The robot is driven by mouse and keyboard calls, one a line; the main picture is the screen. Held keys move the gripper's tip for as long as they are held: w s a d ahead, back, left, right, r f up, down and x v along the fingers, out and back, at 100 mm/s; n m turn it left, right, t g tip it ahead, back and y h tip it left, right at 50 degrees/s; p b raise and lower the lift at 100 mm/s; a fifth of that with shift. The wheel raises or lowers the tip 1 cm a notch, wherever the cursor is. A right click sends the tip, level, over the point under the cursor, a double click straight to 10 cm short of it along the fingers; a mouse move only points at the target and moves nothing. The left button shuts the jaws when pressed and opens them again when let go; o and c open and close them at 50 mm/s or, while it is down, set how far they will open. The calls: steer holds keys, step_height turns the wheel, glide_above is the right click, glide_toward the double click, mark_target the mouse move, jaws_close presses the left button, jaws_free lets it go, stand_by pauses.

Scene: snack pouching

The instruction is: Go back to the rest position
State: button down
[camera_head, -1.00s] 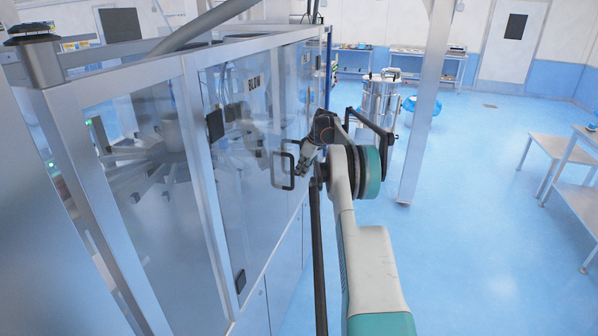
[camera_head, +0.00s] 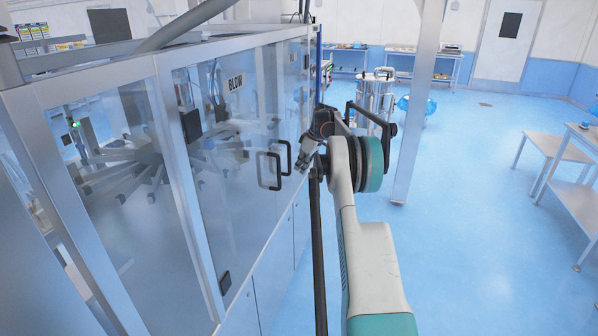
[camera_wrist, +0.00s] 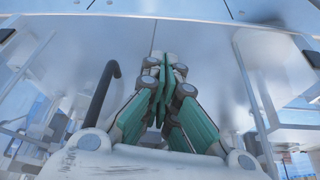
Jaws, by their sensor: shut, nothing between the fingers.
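My gripper (camera_head: 303,160) is at the end of my folded arm in the head view, beside the glass front of the machine (camera_head: 232,150). In the wrist view my gripper (camera_wrist: 165,65) has its fingers closed together with nothing between them. Two dark door handles (camera_head: 270,170) are on the machine's glass doors, just left of my gripper. One dark handle also shows in the wrist view (camera_wrist: 102,92), left of the fingers and apart from them. The doors look shut.
A steel post (camera_head: 415,120) stands right of my arm, with a steel vessel (camera_head: 375,98) behind it. Metal tables (camera_head: 560,155) are at the right edge. The blue floor (camera_head: 480,240) between the post and the tables is clear.

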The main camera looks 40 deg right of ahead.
steer(key=w+v, duration=0.1)
steer(key=v, duration=0.6)
steer(key=shift+s+d+r+p, duration=0.25)
steer(key=shift+r+p, duration=0.1)
steer(key=shift+r, duration=0.15)
steer(key=shift+w+a, duration=0.1)
